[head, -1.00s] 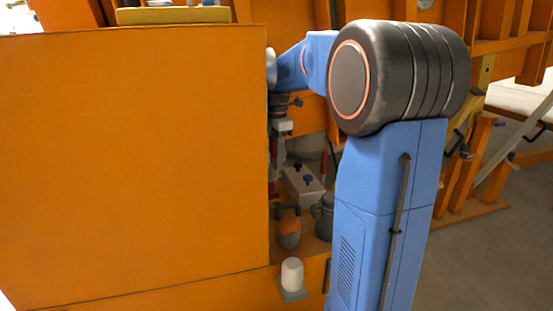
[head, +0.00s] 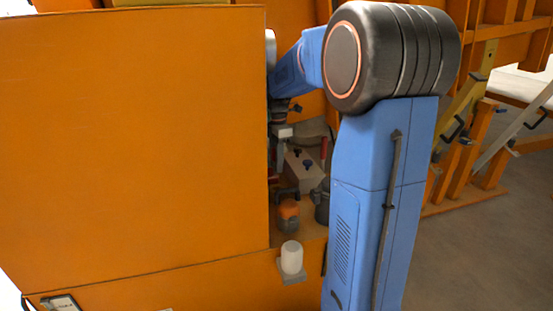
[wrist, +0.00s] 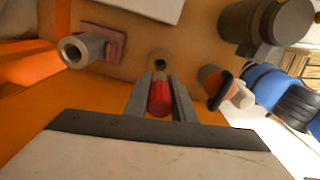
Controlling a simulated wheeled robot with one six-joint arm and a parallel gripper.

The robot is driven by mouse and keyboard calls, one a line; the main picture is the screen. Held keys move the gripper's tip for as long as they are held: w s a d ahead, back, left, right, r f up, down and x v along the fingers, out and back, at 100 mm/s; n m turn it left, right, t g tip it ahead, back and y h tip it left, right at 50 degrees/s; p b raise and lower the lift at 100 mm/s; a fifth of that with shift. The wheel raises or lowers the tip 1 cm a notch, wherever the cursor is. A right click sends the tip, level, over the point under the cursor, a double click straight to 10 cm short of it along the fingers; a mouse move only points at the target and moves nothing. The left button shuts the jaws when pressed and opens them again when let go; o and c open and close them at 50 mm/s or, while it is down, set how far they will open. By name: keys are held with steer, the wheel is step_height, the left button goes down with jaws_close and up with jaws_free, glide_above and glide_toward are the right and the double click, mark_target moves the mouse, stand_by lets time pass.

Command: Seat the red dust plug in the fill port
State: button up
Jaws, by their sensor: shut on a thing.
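The red dust plug (wrist: 159,98) is held between the two grey fingers of my gripper (wrist: 160,78) in the wrist view. A round port with a brass-coloured rim and dark centre (wrist: 158,58) shows just beyond the plug's tip, nearly in line with it; it looks like the fill port. Its opening is uncovered, and the plug appears apart from it, though the depth between them is hard to judge. In the head view my gripper (head: 281,148) is partly hidden by the orange panel, and I cannot make out the plug or port there.
A large orange panel (head: 140,140) fills the left. A grey tube stub (wrist: 82,50) is left of the port.

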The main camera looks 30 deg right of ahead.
steer(key=shift+f, duration=0.15)
steer(key=shift+f, duration=2.75)
steer(key=shift+f, duration=1.15)
steer(key=shift+r, duration=0.15)
steer(key=shift+r, duration=0.7)
steer(key=shift+f, duration=0.75)
stand_by(0.9)
steer(key=o, duration=1.1)
